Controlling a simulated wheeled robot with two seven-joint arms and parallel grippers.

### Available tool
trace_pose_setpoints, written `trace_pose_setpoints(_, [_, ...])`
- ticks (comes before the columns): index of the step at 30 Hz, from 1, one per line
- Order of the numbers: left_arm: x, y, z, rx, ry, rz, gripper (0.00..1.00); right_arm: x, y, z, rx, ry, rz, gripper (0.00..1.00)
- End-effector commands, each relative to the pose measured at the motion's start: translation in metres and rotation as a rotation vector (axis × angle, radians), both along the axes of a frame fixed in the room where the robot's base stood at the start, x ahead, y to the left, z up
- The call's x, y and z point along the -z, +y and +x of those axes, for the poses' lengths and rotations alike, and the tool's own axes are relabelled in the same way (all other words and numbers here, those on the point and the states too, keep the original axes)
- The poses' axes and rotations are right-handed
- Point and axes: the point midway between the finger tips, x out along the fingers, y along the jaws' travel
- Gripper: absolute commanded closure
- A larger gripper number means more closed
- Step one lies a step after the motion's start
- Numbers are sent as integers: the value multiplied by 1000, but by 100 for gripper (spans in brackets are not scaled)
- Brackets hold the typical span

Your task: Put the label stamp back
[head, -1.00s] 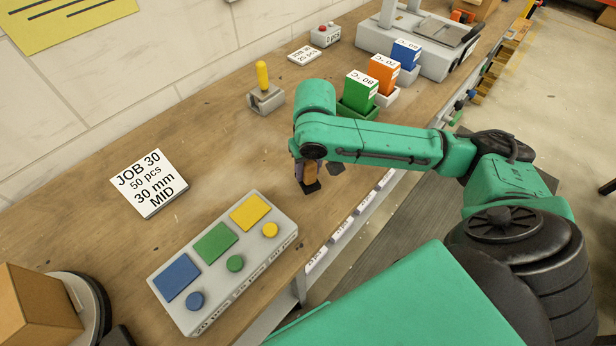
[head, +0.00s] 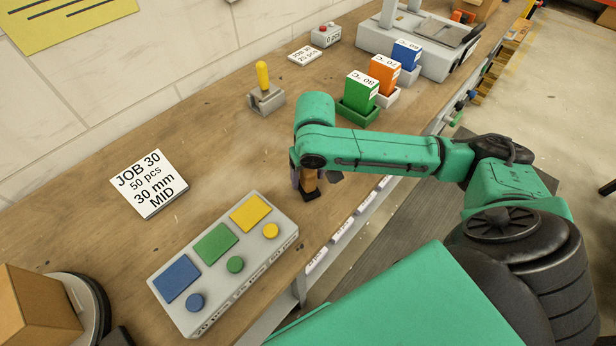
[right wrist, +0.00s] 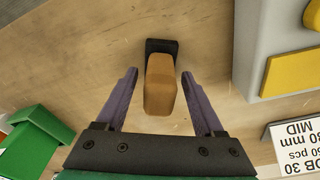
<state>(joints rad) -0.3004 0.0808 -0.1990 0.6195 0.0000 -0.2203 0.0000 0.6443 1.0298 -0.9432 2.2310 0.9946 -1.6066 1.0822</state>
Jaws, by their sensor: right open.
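The label stamp (head: 311,184), a brown block handle on a black base, is at the front part of the wooden bench, right of the button panel. In the right wrist view the stamp (right wrist: 160,85) is seen from above, its black base on the wood. My right gripper (head: 315,181) is over it, pointing down. In the right wrist view the right gripper (right wrist: 159,75) is open, with one purple finger on each side of the stamp and a gap on both sides. My left gripper is not in view.
The button panel (head: 262,248) lies just left of the stamp. The job card (head: 148,183) is farther left. A yellow-handled lever (head: 262,78) stands behind. Green (head: 362,88), orange (head: 383,72) and blue (head: 406,53) boxes sit farther right. The bench's front edge is close.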

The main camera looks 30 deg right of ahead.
Motion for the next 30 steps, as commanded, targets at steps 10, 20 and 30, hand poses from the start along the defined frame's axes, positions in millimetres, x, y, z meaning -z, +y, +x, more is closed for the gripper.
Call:
trace_pose_setpoints(10, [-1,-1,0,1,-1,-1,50,-89,1,-10,0,-6,0,30])
trace_pose_setpoints(20, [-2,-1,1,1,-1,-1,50,-111,1,-14,0,0,0,30])
trace_pose_setpoints(30, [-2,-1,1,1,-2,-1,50,-111,1,-13,0,0,0,30])
